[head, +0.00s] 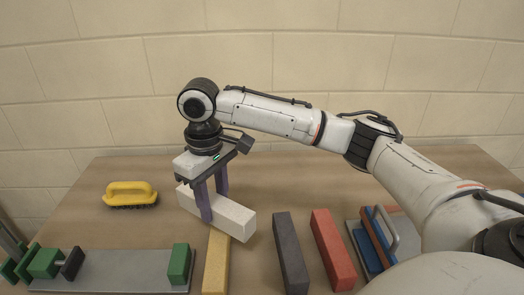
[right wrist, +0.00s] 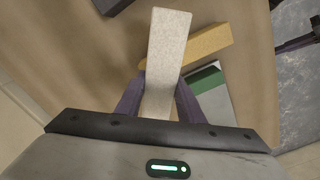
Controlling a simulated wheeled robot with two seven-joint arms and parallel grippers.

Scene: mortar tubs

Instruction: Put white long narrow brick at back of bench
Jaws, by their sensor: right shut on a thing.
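The white long narrow brick (head: 232,217) is near the middle of the wooden bench (head: 95,220), angled from upper left to lower right. My right gripper (head: 212,205) is above it with its purple fingers down on either side, shut on it. In the right wrist view the brick (right wrist: 167,55) sits between the two fingers (right wrist: 158,100) and sticks out well beyond them. I cannot tell whether the brick touches the bench or is held a little above it. My left gripper does not show.
A yellow brick (head: 216,262) lies just in front of the white one. A dark grey brick (head: 290,252) and a red brick (head: 333,250) lie to the right. A yellow-handled brush (head: 130,194) stands at left. A metal plate with green blocks (head: 130,272) lies front left. The back strip is clear.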

